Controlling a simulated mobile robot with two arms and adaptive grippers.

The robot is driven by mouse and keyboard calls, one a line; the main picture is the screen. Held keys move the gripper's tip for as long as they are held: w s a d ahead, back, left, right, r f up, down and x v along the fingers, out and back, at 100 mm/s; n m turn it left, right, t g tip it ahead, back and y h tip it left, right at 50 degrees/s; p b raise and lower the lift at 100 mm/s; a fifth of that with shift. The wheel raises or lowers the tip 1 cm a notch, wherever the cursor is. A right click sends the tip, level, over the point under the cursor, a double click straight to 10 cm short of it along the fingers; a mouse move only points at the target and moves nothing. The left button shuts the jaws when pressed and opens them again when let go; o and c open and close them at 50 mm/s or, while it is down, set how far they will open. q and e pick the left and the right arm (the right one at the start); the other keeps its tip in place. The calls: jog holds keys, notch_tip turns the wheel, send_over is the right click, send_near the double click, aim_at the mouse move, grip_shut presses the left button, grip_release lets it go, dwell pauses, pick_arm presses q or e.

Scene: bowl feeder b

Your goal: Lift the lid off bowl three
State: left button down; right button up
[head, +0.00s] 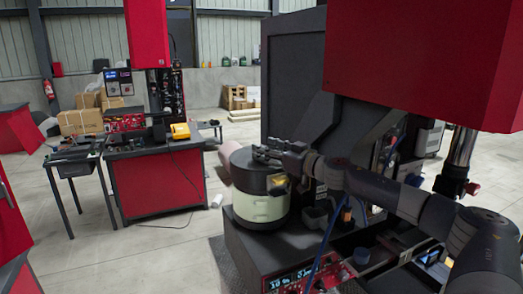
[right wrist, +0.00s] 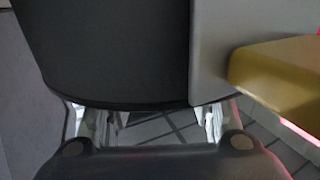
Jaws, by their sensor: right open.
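The bowl feeder (head: 260,207) is a pale cream-green drum standing on the machine bench, with a dark round lid (head: 243,168) on top. Whether it is bowl three I cannot tell, as no number is legible. My right gripper (head: 265,153) is at the lid's top right side, close to it; contact is not clear. In the right wrist view my open gripper (right wrist: 150,118) has its two fingers apart, with a large dark rounded body (right wrist: 110,55), likely the lid, just beyond them and partly covering their tips. My left gripper is out of view.
A yellow block (head: 278,184) sits at the drum's right side and likely shows in the right wrist view (right wrist: 275,72). The dark machine housing (head: 290,90) rises close behind. A red box (head: 430,60) overhangs at upper right. Floor left of the bench is open.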

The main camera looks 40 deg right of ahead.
jog(key=shift+c, duration=0.2)
grip_shut()
jog(key=shift+r, duration=0.1)
